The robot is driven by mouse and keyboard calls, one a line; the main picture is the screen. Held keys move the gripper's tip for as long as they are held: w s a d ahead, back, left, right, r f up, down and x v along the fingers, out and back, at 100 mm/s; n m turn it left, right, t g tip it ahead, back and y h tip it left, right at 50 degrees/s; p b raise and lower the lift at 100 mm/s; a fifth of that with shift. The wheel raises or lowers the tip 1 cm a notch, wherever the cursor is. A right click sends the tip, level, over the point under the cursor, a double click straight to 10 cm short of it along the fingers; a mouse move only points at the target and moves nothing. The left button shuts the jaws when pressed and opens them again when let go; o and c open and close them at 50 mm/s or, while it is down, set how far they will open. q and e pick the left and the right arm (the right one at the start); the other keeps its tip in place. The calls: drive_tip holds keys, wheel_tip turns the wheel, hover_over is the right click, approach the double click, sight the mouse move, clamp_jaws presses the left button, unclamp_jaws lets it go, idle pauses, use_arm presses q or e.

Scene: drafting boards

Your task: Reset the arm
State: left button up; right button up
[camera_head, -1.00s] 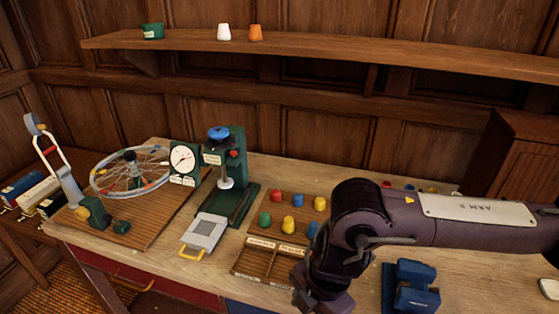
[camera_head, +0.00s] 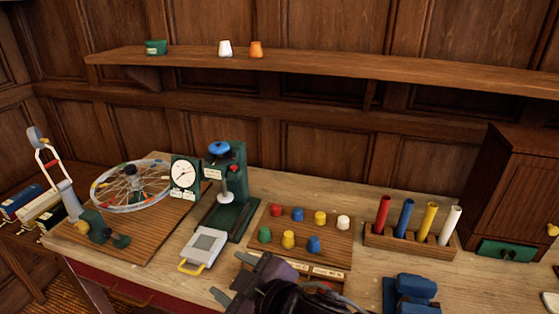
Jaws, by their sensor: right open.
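My right gripper (camera_head: 228,278) is at the bottom middle of the head view, above the front part of the table. Its two grey fingers point left and stand apart, with nothing seen between them. The dark purple wrist behind them partly covers a wooden tray (camera_head: 326,272) with labels. The rest of my right arm is mostly below the picture's edge. My left gripper is not in view.
Left of the gripper lies a grey plate with a yellow handle (camera_head: 204,247). Behind are a board of coloured pegs (camera_head: 303,229), a green press (camera_head: 232,190) and a spoked wheel (camera_head: 131,186). Right are a tube rack (camera_head: 410,241) and a blue block (camera_head: 410,294).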

drive_tip(key=d+f+m+g+h, duration=0.1)
drive_tip(key=d+f+m+h, duration=0.65)
drive_tip(key=d, duration=0.75)
drive_tip(key=s+d+f+m+g+h, duration=0.2)
drive_tip(key=s+d+f+m+g, duration=0.3)
drive_tip(key=s+d+f, duration=0.6)
wheel_tip(320, 180, down, 32)
drive_tip(key=s+d+g+b, duration=0.1)
drive_tip(key=s, duration=0.1)
use_arm(q)
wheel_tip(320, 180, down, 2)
drive_tip(key=shift+b, duration=0.5)
use_arm(e)
drive_tip(key=s+d+f, duration=0.1)
drive_tip(key=s+f, duration=0.8)
drive_tip(key=s+d+f+g, duration=0.1)
drive_tip(key=s+d+f, duration=0.1)
drive_tip(key=s+f, duration=0.7)
drive_tip(key=shift+s+d+n, duration=0.3)
drive_tip(key=shift+n, duration=0.15)
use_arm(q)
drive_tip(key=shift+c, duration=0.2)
